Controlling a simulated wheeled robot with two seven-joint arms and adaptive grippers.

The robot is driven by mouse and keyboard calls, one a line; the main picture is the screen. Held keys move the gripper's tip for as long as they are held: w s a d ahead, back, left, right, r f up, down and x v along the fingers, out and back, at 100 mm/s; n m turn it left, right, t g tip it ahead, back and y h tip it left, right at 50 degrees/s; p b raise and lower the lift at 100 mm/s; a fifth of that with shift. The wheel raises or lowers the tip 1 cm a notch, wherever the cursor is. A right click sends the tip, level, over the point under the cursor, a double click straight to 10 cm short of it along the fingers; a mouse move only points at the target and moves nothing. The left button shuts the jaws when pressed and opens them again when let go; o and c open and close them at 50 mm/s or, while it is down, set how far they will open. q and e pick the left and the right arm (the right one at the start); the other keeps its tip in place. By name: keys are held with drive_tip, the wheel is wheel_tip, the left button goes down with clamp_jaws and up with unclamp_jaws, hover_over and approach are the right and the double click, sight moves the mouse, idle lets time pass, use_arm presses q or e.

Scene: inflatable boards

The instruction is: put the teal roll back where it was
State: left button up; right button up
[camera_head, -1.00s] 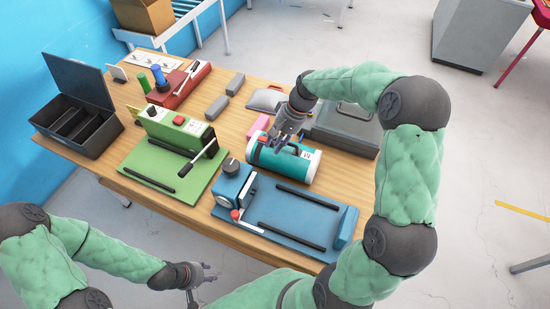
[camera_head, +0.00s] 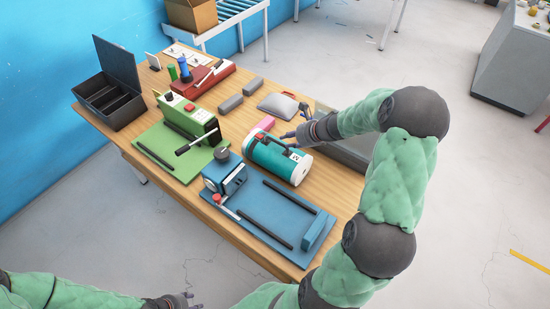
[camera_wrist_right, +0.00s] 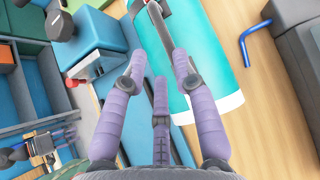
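The teal roll (camera_head: 276,158), with white ends and a dark handle along its top, lies on its side on the table behind the blue board press (camera_head: 270,209). It also shows in the right wrist view (camera_wrist_right: 215,60), with its dark handle (camera_wrist_right: 160,28) beyond my fingertips. My right gripper (camera_head: 286,138) is at the roll's far side, close to the handle. Its fingers (camera_wrist_right: 160,68) are spread and hold nothing; whether one touches the handle I cannot tell. My left gripper (camera_head: 192,299) is empty, with fingers apart, at the bottom edge of the head view.
A green press (camera_head: 185,130) and a red press (camera_head: 205,90) stand to the left, with an open black box (camera_head: 110,97) beyond. A pink block (camera_head: 264,124) and grey blocks (camera_head: 230,104) lie behind the roll. A grey case (camera_head: 338,152) sits right.

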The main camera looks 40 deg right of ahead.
sight(278, 142)
drive_tip(key=b+x, duration=0.1)
drive_tip(key=x, duration=0.6)
drive_tip(key=shift+w+f+b, duration=0.2)
drive_tip(key=shift+f+b, duration=0.1)
drive_tip(key=shift+b, duration=0.05)
drive_tip(key=shift+r, duration=0.15)
clamp_jaws()
